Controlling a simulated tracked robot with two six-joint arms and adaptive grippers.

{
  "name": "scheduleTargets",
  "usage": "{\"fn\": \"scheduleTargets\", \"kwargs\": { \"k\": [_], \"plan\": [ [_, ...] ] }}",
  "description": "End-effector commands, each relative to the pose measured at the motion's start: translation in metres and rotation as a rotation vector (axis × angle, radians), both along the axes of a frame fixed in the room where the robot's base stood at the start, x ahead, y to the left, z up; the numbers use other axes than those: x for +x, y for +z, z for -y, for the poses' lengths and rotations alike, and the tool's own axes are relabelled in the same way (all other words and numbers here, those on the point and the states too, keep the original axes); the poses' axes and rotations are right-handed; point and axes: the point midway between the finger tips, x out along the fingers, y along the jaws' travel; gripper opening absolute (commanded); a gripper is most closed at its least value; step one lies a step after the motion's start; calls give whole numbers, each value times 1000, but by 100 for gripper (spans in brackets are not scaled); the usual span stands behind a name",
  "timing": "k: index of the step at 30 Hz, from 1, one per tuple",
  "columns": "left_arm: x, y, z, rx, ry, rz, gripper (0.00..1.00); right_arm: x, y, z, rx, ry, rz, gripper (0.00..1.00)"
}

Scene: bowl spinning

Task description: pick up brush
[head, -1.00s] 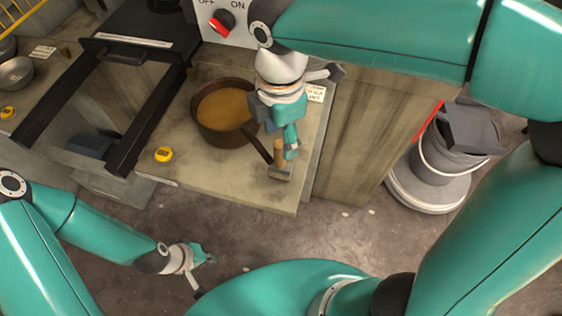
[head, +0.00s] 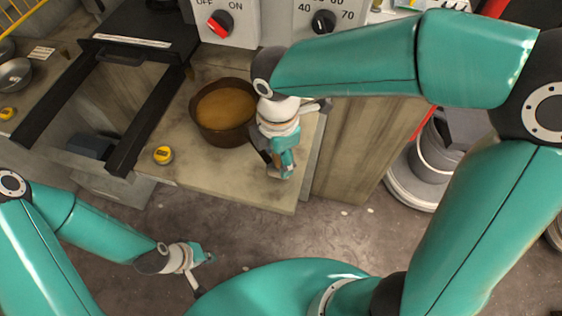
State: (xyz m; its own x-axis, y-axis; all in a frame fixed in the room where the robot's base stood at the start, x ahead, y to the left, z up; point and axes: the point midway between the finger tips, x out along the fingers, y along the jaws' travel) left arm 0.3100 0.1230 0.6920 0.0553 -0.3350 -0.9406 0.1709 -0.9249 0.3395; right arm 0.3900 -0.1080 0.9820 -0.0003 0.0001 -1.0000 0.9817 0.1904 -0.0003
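The brush (head: 275,175) lies near the front edge of the beige worktop, right of the pot. Only a small brown and grey part of it shows. My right gripper (head: 275,165) is directly over it and hides most of it. One dark finger is on its left and teal parts are on its right. I cannot tell whether the fingers touch or grip it. My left gripper (head: 204,272) is low at the left, far from the brush, with its fingers spread and empty.
A brown pot (head: 225,118) with tan contents stands left of my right gripper. A yellow round object (head: 163,155) sits near the worktop's left front. Control panels with a red knob (head: 220,23) and a black knob (head: 323,21) stand behind. Grey buckets (head: 415,180) stand at the right.

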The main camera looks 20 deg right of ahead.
Motion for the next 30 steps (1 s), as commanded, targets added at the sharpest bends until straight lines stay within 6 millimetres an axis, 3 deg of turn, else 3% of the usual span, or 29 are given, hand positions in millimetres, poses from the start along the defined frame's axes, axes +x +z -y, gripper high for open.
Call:
{"fn": "scheduleTargets", "kwargs": {
  "k": [1,9,22,30],
  "plan": [
    [0,0,0,0,0,0,0,0,0,0,0,0,0,46],
    [0,0,0,0,0,0,0,0,0,0,0,1,0,1],
    [0,2,0,0,0,0,0,0,3,0,0,1,0,0],
    [0,16,0,0,0,0,0,0,18,0,0,1,1,0]
  ]
}}
